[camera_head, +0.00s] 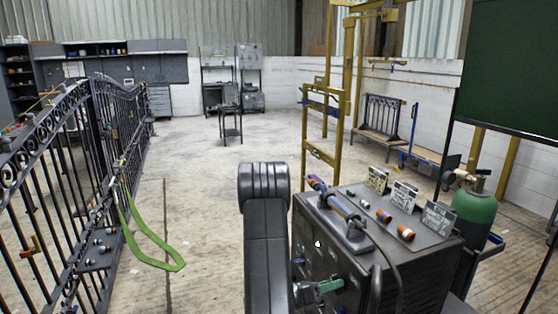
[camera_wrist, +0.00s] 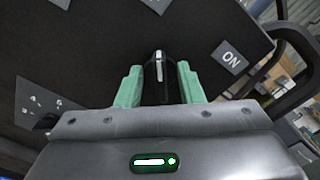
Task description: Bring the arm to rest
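My arm (camera_head: 265,225) rises in the middle of the head view and bends down toward the front of a dark machine cabinet (camera_head: 430,262). My gripper (camera_head: 322,287), with green fingers, is low at the cabinet's front panel. In the wrist view, my gripper (camera_wrist: 160,84) has its two green fingers apart, one on each side of a black knob (camera_wrist: 159,66) with a pale stripe. I see no clear grip on the knob.
The cabinet top holds a torch-like tool, orange-tipped parts and cards. A green gas cylinder (camera_head: 474,215) stands at right. The floor (camera_head: 195,170) beyond my arm is clear.

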